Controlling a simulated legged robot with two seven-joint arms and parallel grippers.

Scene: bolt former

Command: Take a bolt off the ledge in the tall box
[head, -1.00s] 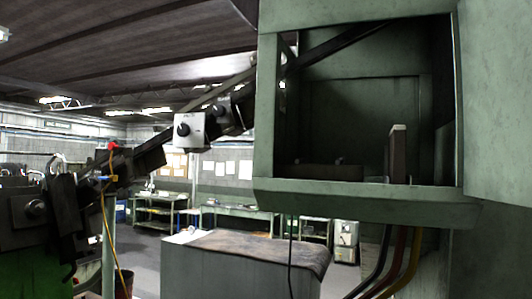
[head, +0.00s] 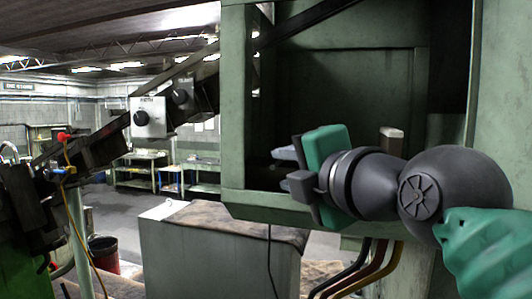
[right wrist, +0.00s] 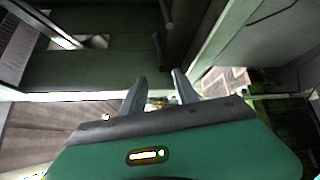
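The tall green box (head: 350,85) stands open at the right of the head view, its inside dark. My right gripper (head: 288,168) is in front of its opening, pointing left, with its two fingers apart. Its green and black body covers much of the lower opening and the ledge there. I cannot make out a bolt in either current view. In the right wrist view, the two fingers (right wrist: 160,90) are spread with nothing seen held between them. A green surface of the box (right wrist: 90,70) lies beyond them. My left gripper is not in view.
An upright block (head: 392,140) stands in the box behind my right wrist. The box's front lip (head: 240,203) and side post (head: 236,100) border the opening. Cables (head: 378,272) hang below. A cloth-topped cabinet (head: 200,255) stands below left, and a control box (head: 149,118) hangs left.

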